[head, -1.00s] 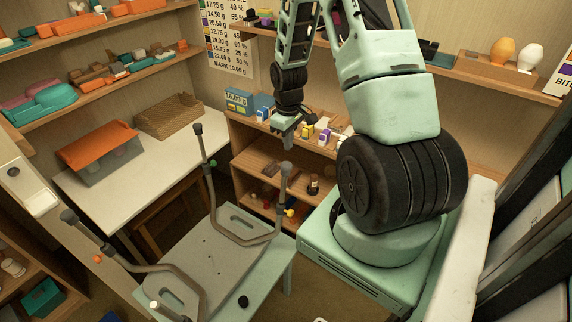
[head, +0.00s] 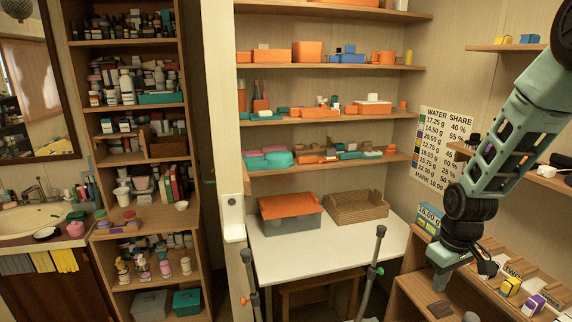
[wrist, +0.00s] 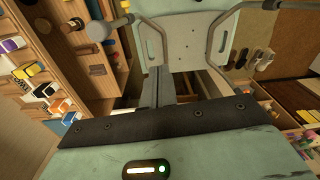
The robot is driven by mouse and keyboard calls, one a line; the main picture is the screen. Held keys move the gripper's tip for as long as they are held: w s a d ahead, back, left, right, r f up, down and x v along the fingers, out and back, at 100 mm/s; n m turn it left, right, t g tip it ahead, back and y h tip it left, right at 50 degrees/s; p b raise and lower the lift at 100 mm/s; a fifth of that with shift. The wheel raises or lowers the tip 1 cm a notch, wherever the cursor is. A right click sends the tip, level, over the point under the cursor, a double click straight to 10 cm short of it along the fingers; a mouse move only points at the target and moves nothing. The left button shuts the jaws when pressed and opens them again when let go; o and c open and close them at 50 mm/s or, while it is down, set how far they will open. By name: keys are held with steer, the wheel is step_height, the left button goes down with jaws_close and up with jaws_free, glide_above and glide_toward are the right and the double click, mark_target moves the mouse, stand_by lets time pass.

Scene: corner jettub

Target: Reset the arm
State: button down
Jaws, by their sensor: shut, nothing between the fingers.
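My gripper (head: 440,281) hangs at the lower right of the head view, at the end of my green arm. It points down beside the low wooden shelf with small boxes. In the wrist view my gripper (wrist: 158,88) has its two grey fingers together, with nothing between them. Beyond the fingers lies a pale seat board with grey bent handles (wrist: 200,55). My arm is bent, with its upper part running up to the right edge of the head view.
A white table (head: 300,247) holds a grey box with an orange lid (head: 290,212) and a woven basket (head: 357,207). Loaded shelves (head: 320,118) fill the wall behind. A tall shelf (head: 140,150) and a sink (head: 35,214) stand left. Small boxes (head: 510,286) line the low shelf.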

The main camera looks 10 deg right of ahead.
steer(key=s+a+n+b, duration=0.2)
steer(key=a+b, duration=0.2)
steer(key=a, duration=0.9)
steer(key=s+a+n+b, duration=0.3)
steer(key=s+a+b, duration=0.3)
steer(key=s+a, duration=1)
steer(key=shift+s+a+r+n, duration=0.3)
steer(key=shift+s+r, duration=0.15)
steer(key=shift+s, duration=0.6)
